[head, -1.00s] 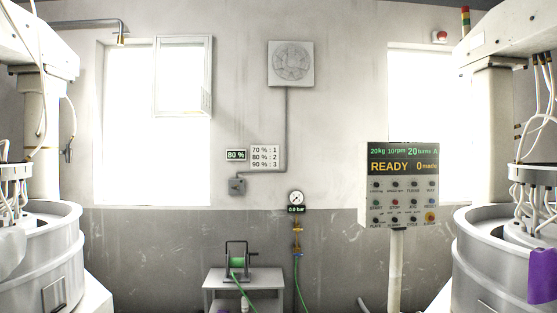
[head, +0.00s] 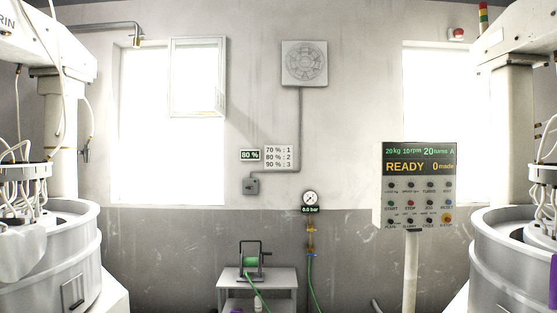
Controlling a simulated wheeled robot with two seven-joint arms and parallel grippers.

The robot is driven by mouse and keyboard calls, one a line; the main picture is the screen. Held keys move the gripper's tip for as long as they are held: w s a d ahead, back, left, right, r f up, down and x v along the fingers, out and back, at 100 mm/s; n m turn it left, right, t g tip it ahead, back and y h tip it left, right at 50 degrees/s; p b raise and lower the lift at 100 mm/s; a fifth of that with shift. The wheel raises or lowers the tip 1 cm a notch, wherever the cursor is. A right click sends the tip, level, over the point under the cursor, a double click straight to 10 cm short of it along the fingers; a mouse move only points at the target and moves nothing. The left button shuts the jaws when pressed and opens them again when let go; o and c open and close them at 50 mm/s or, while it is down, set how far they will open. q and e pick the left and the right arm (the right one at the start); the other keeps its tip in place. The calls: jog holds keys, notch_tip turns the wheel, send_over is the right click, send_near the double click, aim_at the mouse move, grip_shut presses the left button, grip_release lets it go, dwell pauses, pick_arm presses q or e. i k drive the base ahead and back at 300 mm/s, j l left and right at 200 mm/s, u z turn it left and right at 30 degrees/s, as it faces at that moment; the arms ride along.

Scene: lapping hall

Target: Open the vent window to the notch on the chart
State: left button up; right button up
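The vent window (head: 197,77) is a small framed pane at the upper right of the bright left window (head: 150,150). It appears to stand out from the wall at an angle, but I cannot tell which notch it is at. The chart (head: 278,157) on the wall reads 70 %: 1, 80 %: 2, 90 %: 3. Left of it a small display (head: 250,155) shows 80 % in green.
A control panel (head: 418,187) on a post reads READY, 0 made. Large round machines stand at the left (head: 60,235) and right (head: 515,240). A small table (head: 285,278) with a green hose reel (head: 251,262) stands under the wall, near a gauge (head: 310,199). A round wall fan (head: 305,64) hangs above.

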aim_at(218, 40)
jog(key=i+u, duration=0.15)
jog(key=u, duration=0.25)
jog(key=i, duration=5)
